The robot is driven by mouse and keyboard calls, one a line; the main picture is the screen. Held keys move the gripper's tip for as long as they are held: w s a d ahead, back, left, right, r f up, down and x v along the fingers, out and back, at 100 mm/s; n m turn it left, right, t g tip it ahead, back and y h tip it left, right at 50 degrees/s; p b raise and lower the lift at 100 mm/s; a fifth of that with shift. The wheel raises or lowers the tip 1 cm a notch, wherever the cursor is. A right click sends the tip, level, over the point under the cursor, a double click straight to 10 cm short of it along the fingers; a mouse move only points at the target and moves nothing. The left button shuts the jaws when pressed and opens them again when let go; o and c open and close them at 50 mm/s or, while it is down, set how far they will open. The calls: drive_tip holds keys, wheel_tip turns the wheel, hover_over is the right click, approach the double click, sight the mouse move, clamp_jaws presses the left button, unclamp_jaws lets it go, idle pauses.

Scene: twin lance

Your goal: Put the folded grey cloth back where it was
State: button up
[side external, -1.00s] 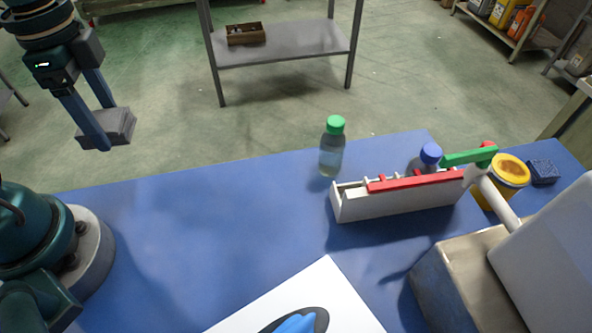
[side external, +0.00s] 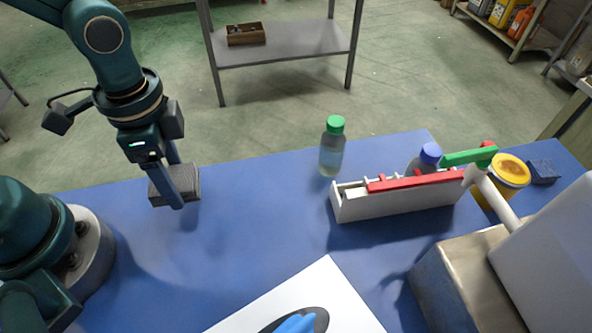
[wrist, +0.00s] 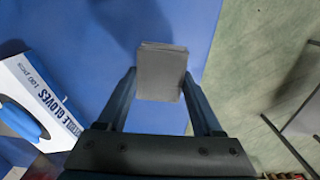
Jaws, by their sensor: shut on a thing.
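The folded grey cloth (side external: 185,183) is a small thick square pad, held between the fingers of my gripper (side external: 172,190). In the side view it is above the far left part of the blue table, in front of my base; I cannot tell whether it touches the table. In the wrist view the cloth (wrist: 160,72) sits between the two fingertips of my gripper (wrist: 160,85), with blue table behind it. My gripper is shut on it.
A green-capped bottle (side external: 331,150), a white rack (side external: 395,203) with red and green parts, a blue-capped bottle (side external: 430,154) and a yellow tub (side external: 508,178) stand to the right. A glove box (wrist: 35,100) lies near the front. The table (side external: 245,225) between is clear.

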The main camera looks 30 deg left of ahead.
sight(183, 193)
drive_tip(key=shift+d+f, duration=0.1)
drive_tip(key=shift+f, duration=2)
drive_tip(key=shift+f, duration=0.1)
drive_tip(key=o, duration=1.3)
wheel_tip(183, 193, up, 12)
drive_tip(key=shift+r, duration=0.15)
drive_tip(key=shift+a+r+n, duration=0.2)
drive_tip(key=shift+n, duration=0.1)
drive_tip(key=a+n+t, duration=0.1)
drive_tip(key=n+t, duration=0.1)
drive_tip(key=s+a+r+n+t, duration=0.1)
drive_tip(key=a+n, duration=0.1)
drive_tip(key=n, duration=0.1)
drive_tip(key=a+r+n+t, duration=0.1)
drive_tip(key=n+t, duration=0.1)
drive_tip(key=n, duration=0.1)
drive_tip(key=shift+s+a+r+t, duration=0.25)
drive_tip(key=shift+s+a+t, duration=0.05)
drive_tip(key=shift+s, duration=0.05)
